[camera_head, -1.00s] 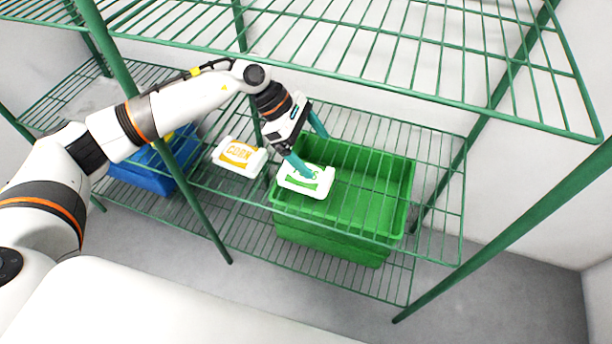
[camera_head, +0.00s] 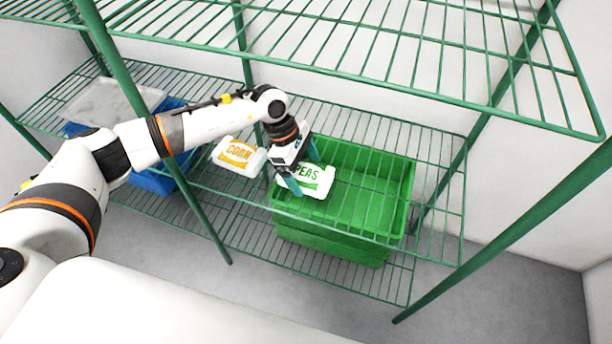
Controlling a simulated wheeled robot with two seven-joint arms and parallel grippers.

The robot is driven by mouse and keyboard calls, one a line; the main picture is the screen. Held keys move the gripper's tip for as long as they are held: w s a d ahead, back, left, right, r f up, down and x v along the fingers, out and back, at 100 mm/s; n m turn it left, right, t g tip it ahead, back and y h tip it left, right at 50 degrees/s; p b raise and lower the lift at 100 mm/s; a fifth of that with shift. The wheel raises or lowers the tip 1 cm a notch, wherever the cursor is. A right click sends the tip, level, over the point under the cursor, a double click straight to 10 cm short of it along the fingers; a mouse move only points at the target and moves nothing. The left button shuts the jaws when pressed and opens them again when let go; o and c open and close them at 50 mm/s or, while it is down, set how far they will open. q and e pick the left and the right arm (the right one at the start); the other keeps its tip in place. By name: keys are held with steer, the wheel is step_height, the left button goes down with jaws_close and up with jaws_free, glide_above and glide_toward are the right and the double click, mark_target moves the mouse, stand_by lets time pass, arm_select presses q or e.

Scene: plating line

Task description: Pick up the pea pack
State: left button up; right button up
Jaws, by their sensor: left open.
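The pea pack (camera_head: 317,180) is a white pack with green "PEAS" lettering. It appears to rest on the middle wire shelf, above the green bin. My left gripper (camera_head: 303,171) is open at the pack's left end. One teal finger is on the near left side of the pack, and the other is beyond its far side. The gripper hides part of the pack's left end. I cannot tell whether either finger touches it. My right gripper is not in view.
A white corn pack (camera_head: 239,154) lies just left of the gripper. The green bin (camera_head: 385,208) stands below. A blue bin (camera_head: 152,182) with a grey lid is at left. The upper wire shelf (camera_head: 360,72) and green posts surround the arm. The middle shelf's right side is clear.

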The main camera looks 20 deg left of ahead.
arm_select(q)
steer(key=shift+d+f, duration=0.25)
steer(key=shift+f, duration=0.35)
steer(key=shift+r, duration=0.1)
steer(key=c, duration=1.3)
